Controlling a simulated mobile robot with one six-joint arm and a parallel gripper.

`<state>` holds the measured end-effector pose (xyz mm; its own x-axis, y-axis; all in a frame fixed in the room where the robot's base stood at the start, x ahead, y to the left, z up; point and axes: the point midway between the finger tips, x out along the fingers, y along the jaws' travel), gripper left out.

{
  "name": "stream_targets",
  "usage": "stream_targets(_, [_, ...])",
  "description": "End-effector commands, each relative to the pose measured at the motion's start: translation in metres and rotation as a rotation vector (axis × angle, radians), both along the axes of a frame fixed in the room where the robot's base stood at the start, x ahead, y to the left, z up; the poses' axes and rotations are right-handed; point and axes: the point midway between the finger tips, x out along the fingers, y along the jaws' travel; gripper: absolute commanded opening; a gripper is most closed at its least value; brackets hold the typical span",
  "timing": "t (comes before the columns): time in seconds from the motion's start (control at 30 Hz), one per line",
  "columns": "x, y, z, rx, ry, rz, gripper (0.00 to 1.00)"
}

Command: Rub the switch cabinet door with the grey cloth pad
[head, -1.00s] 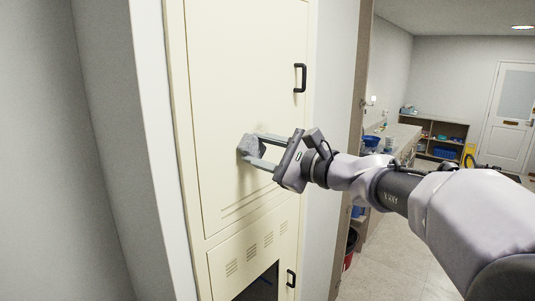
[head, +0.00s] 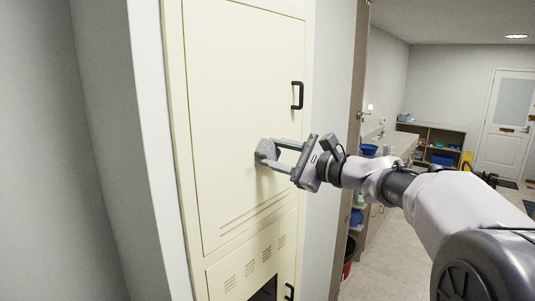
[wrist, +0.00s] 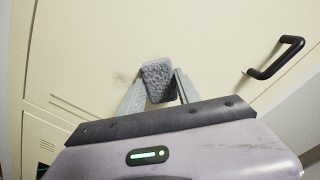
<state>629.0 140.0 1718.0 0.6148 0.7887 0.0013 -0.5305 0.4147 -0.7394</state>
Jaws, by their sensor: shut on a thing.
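The switch cabinet door (head: 235,90) is a tall cream panel with a black handle (head: 297,95) on its right side. My gripper (head: 270,153) is shut on the grey cloth pad (head: 265,148), at mid-height on the door. In the wrist view the pad (wrist: 159,80) sits between the two fingers, against or very close to the door face; I cannot tell if it presses. A faint brownish smudge (wrist: 122,76) shows on the door just left of the pad in the wrist view.
Below the door is a vented lower panel (head: 255,265) with a dark opening and a second handle (head: 289,291). A white wall edge stands close on the left. On the right, beyond a door frame, lies a room with a counter, shelves (head: 440,145) and a white door (head: 507,120).

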Motion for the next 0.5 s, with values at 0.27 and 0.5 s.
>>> stream_targets(0.27, [0.012,-0.011,0.0,-0.001,0.0,-0.001,0.07])
stream_targets(0.5, [0.009,-0.015,-0.001,0.0,-0.001,-0.001,0.07])
